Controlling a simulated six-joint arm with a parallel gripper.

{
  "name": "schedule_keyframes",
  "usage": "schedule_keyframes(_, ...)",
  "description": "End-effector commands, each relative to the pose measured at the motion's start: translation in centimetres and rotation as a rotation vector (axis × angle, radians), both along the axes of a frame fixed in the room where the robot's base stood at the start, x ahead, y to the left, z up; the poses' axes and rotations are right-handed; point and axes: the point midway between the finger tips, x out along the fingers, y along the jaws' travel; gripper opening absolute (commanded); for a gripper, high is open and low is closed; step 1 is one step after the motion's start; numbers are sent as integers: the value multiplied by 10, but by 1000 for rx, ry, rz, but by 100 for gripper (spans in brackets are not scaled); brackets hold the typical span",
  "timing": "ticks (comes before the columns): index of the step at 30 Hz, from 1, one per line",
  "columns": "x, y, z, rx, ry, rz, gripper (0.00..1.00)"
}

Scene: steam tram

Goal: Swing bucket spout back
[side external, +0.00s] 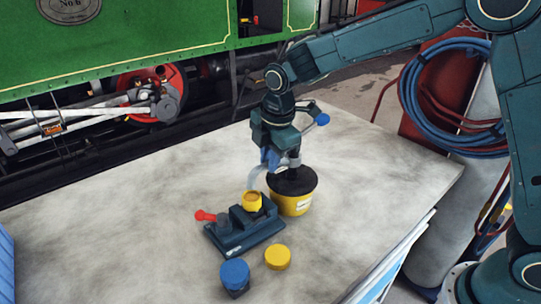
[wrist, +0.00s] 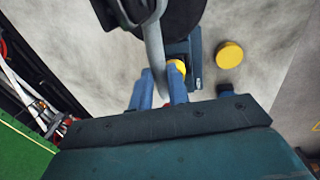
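The yellow bucket (side external: 291,203) with a dark lid (side external: 291,181) stands upright on the pale worktop. Its grey curved spout (side external: 254,174) reaches left and down over the small yellow cup (side external: 252,201) of a dark blue lubricator unit. In the wrist view the grey spout (wrist: 153,45) runs between the two blue fingers of my gripper (wrist: 160,92). In the side view my gripper (side external: 271,158) is above the bucket's left edge, at the spout's upper part. Whether the fingers press on the spout is unclear. The wrist view shows part of the dark lid (wrist: 172,22).
The lubricator unit (side external: 243,232) with a red handle (side external: 205,215) sits left of the bucket. A yellow cap (side external: 277,257) and a blue one (side external: 235,275) lie in front. The worktop's right side is clear.

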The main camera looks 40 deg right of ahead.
Motion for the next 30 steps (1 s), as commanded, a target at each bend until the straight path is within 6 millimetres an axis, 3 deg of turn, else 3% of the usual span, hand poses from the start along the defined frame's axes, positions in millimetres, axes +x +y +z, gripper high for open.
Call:
schedule_keyframes(17, -4, 0, 1, 0, -1, 53, 0)
schedule_keyframes(30, -26, -6, 1, 0, -1, 346, 0)
